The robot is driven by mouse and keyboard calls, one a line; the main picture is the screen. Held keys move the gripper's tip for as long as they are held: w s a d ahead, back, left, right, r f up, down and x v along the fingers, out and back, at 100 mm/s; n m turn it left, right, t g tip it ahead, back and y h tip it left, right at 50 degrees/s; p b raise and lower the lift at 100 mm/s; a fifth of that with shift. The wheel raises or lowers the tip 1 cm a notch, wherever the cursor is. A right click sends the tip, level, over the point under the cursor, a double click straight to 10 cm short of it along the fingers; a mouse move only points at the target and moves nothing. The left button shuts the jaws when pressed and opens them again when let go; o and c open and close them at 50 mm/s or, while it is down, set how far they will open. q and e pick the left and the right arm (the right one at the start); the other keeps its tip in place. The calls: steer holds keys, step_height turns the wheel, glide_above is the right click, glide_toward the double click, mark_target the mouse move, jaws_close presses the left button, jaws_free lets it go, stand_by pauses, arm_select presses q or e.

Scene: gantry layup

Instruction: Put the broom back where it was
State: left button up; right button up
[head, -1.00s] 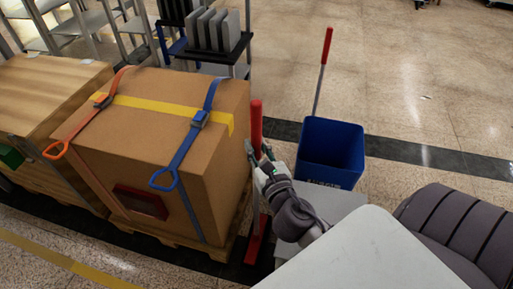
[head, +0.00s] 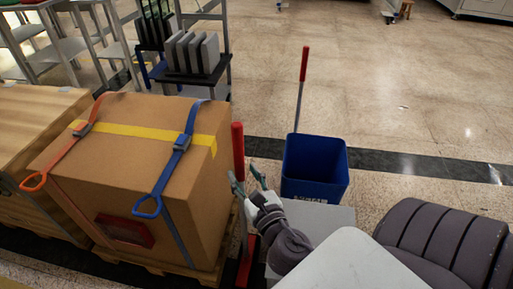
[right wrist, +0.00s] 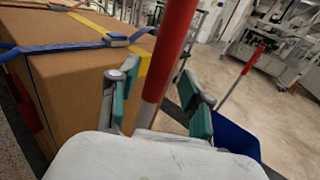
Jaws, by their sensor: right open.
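The broom has a red handle (head: 238,148), a grey lower shaft and a red head (head: 247,262) on the floor. It stands nearly upright beside the right side of the strapped cardboard box (head: 125,140). My right gripper (head: 244,173) is open at the lower end of the red grip. In the right wrist view the red handle (right wrist: 168,50) shows between the two spread green-padded fingers (right wrist: 157,85), with gaps on both sides. I cannot tell how deep it lies between them. My left gripper is not in view.
A blue bin (head: 315,170) with another red-tipped stick (head: 304,65) stands right of the broom. A grey padded object (head: 440,240) lies at right. A rack with grey panels (head: 195,55) stands behind the box. The floor beyond the bin is clear.

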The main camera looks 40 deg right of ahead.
steer(key=b+v, duration=0.2)
steer(key=v, duration=0.7)
steer(key=d+f+m+g, duration=0.3)
steer(key=f+m+g, duration=0.55)
steer(key=m, duration=1.25)
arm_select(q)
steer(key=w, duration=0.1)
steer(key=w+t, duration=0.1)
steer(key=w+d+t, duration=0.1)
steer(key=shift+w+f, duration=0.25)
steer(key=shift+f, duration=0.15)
arm_select(e)
steer(key=s+a+f+m+g+y, duration=0.3)
steer(key=s+a+f+m+y, duration=0.1)
steer(key=a+f+m, duration=0.3)
steer(key=a+m+y, duration=0.1)
steer(key=a+m, duration=0.1)
steer(key=m, duration=0.1)
steer(key=shift+s, duration=0.2)
